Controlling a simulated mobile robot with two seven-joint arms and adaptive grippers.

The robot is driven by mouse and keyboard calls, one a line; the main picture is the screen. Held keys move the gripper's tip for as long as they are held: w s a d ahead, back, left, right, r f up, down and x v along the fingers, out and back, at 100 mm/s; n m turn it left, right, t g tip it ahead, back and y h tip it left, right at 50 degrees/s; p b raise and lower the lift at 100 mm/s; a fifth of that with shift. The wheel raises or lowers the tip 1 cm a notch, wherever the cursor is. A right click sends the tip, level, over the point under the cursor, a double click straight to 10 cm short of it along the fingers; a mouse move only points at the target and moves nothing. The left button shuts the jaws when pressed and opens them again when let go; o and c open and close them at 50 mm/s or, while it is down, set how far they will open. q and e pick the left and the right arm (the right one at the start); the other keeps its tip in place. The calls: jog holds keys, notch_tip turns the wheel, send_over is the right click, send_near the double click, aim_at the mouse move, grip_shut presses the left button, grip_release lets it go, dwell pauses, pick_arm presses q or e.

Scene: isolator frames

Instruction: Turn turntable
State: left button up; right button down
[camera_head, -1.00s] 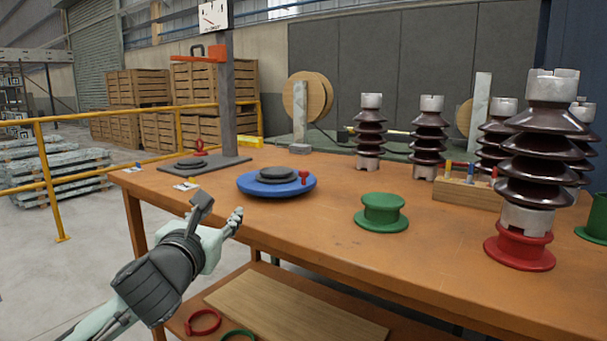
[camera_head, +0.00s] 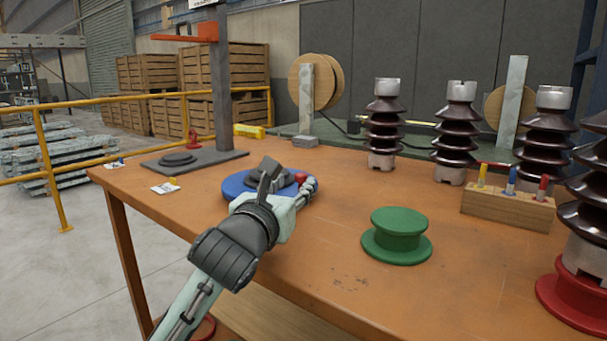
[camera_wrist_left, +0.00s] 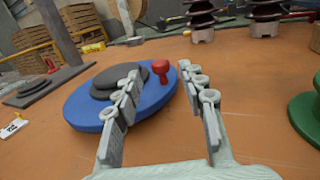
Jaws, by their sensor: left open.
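The turntable is a round blue disc (camera_head: 233,187) with a dark grey stepped centre, on the orange table. It also shows in the left wrist view (camera_wrist_left: 85,112), where a red knob (camera_wrist_left: 160,70) stands up near its rim. In the head view the knob (camera_head: 301,177) is partly hidden by my gripper. My left gripper (camera_head: 287,188) is open and empty over the near side of the disc. In the left wrist view its fingers (camera_wrist_left: 165,95) are spread, with the knob beyond and between their tips, apparently apart from them. My right gripper is not in view.
A green spool-shaped stand (camera_head: 398,236) is right of the turntable. Brown ribbed insulators (camera_head: 384,125) stand behind, one on a red base (camera_head: 570,305) at right. A wooden block (camera_head: 508,208) holds coloured pegs. A grey press stand (camera_head: 226,90) rises at back left. The table's front middle is clear.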

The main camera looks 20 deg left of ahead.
aim_at(299, 178)
pick_arm(q)
jog(key=w, duration=0.5)
jog(key=shift+w, duration=0.35)
jog(key=shift+c, duration=0.6)
grip_shut()
